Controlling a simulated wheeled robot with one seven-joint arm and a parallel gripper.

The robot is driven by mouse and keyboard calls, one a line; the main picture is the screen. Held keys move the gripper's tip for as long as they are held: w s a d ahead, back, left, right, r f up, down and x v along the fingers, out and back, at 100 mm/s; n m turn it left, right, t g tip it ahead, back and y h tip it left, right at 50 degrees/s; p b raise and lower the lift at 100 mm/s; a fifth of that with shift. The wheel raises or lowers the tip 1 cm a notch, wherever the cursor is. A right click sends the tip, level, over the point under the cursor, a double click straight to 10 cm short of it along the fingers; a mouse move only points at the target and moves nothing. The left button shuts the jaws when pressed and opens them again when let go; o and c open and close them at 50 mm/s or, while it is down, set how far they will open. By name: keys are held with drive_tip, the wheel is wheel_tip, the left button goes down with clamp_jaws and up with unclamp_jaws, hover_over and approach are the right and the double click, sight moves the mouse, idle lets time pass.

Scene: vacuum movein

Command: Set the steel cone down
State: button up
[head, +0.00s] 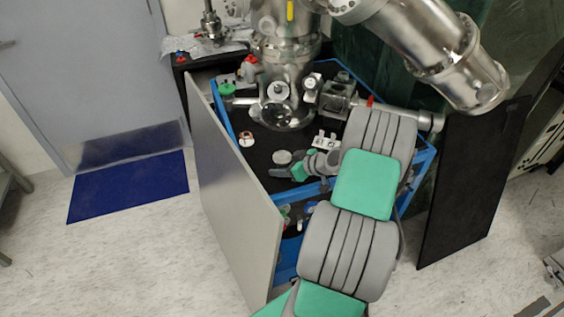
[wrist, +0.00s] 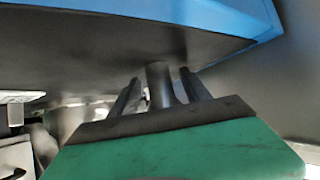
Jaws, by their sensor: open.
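The steel cone (wrist: 159,86) shows in the wrist view as a small grey, slightly tapering piece between the two dark fingers of my gripper (wrist: 160,76). The jaws are open, with a finger on either side of it. It lies against the black top (wrist: 95,45) in the picture, but its contact with that surface is hard to tell. In the head view my gripper (head: 278,173) is low over the near part of the black-topped blue cart (head: 427,163).
A grey round piece (head: 282,157) sits close beside my gripper. A white block (head: 325,140) and a white-and-orange piece (head: 246,139) are also on the cart. Large steel vacuum hardware (head: 287,105) stands behind. A tall grey panel (head: 232,190) flanks the left side.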

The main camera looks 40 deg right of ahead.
clamp_jaws()
idle(0.5)
